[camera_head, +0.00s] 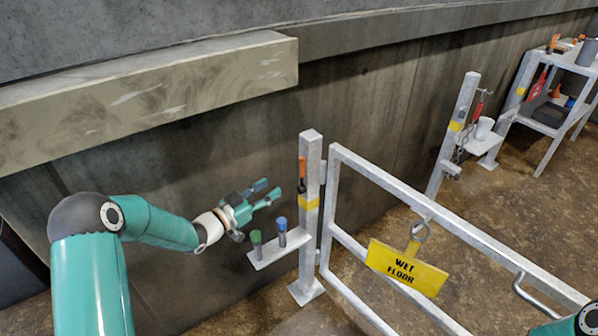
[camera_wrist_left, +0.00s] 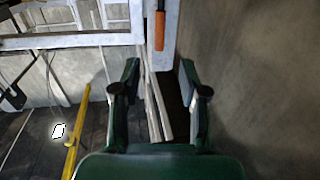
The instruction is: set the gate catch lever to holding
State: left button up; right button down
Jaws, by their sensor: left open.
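A lever with an orange handle (camera_head: 302,168) stands upright against the near grey gate post (camera_head: 311,225), above a yellow band. The orange handle (camera_wrist_left: 160,28) also shows in the left wrist view, top centre, beyond the fingertips. I take it for the gate catch lever; its pivot is not clear. My left gripper (camera_head: 268,192) is to the left of the post, open and empty, with its fingers pointing toward it. In the left wrist view the fingers (camera_wrist_left: 160,68) are spread apart, not touching the handle. My right gripper is out of view.
A small ledge (camera_head: 268,256) with green and blue pegs juts left from the post, just below my left gripper. The gate frame (camera_head: 480,240) carries a yellow wet floor sign (camera_head: 405,268). A second post (camera_head: 455,130) and shelf (camera_head: 550,112) stand farther back. A concrete wall is behind.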

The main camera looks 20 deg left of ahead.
aim_at(300, 169)
pick_arm(q)
jog(key=x, duration=1.1)
jog(key=shift+w+d, duration=0.1)
jog(key=shift+w, duration=0.25)
grip_shut()
